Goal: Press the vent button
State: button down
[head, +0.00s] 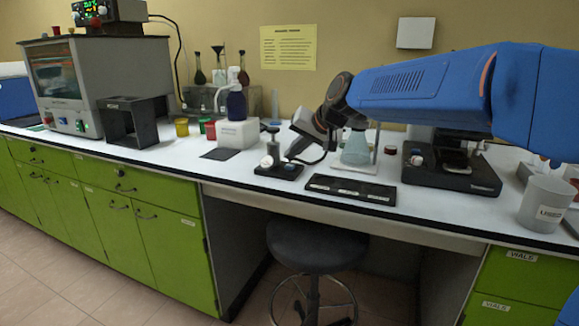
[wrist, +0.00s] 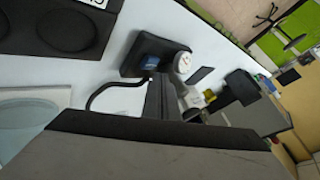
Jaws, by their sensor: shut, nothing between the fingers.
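A small black device (head: 279,171) stands near the bench's front edge in the head view, with a white round gauge (head: 267,162) on its left. It also shows in the wrist view (wrist: 138,44), with the white gauge (wrist: 184,62) beside a small blue patch (wrist: 152,62). The blue patch may be the vent button; no label is readable. My gripper (head: 291,156) is shut and empty, pointing down just above the right part of the device. In the wrist view its fingertips (wrist: 158,82) are close to the blue patch; I cannot tell whether they touch it.
A black hose (wrist: 102,92) curves out beside the device. A white box (head: 238,134) and a blue bottle (head: 237,103) stand to the left. A stool (head: 316,247) is below.

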aim_at(293, 166)
jog(key=shift+f, duration=0.2)
jog(key=shift+f, duration=0.2)
jog(key=shift+f, duration=0.45)
dwell(1.1)
jog(key=shift+r, duration=0.85)
jog(key=shift+r, duration=0.15)
jog(key=shift+r, duration=2.4)
